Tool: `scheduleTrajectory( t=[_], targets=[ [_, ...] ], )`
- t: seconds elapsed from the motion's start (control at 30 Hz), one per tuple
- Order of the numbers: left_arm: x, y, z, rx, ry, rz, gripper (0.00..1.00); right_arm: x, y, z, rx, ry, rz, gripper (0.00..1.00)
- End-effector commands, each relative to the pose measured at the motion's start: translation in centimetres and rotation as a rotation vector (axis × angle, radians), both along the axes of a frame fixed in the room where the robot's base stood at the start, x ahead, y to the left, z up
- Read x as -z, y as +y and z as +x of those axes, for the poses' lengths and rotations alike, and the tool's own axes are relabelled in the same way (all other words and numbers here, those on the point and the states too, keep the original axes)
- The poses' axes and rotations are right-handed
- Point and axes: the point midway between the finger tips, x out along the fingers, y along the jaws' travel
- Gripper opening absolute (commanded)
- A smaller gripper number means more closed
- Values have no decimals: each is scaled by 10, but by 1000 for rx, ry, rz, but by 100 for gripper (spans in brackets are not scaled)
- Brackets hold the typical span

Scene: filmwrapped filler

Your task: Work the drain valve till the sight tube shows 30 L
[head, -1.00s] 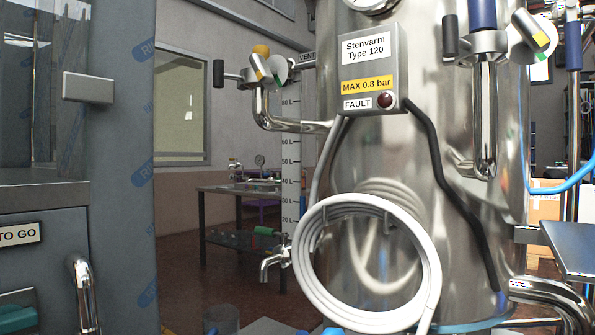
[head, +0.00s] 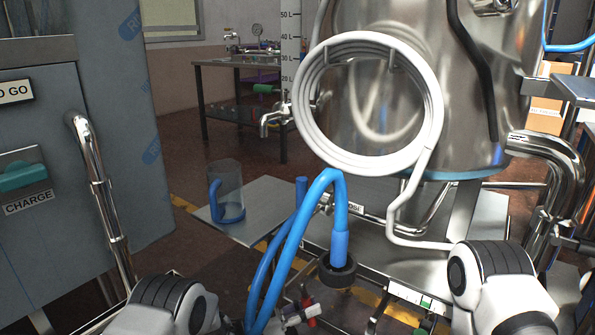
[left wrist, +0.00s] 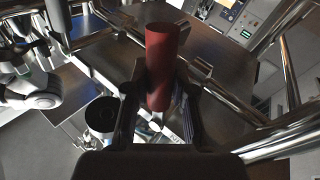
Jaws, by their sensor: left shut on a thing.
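My left gripper (left wrist: 165,92) is shut on a red cylindrical handle (left wrist: 162,60) in the left wrist view. A small red piece (head: 309,310) also shows low in the head view; I cannot tell for sure that it is the same handle. The sight tube's scale (head: 290,60) stands left of the steel tank (head: 480,110), with marks from 50 L downward in view. I cannot make out its liquid level. A small tap (head: 272,120) with a green handle sits at the tube's lower end. My right arm shows at lower right, but its gripper cannot be made out.
A coiled white hose (head: 436,110) hangs on the tank. A blue hose (head: 330,185) arches down to a black fitting (head: 337,276). A clear jug (head: 225,185) with a blue handle stands on a metal plate (head: 262,200). A grey cabinet (head: 45,110) stands at left.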

Motion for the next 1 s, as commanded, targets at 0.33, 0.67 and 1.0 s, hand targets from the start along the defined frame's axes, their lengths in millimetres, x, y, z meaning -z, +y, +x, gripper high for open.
scheduleTrajectory(
  t=[0.33,0.67,1.0],
  targets=[
    [3,11,8,0,-125,174,0,3,0,0,1,-1,0,40],
    [3,14,10,0,-161,227,0,4,0,0,1,0,0,40],
    [3,14,10,-1,-162,227,0,4,0,0,1,0,0,40]
  ],
)
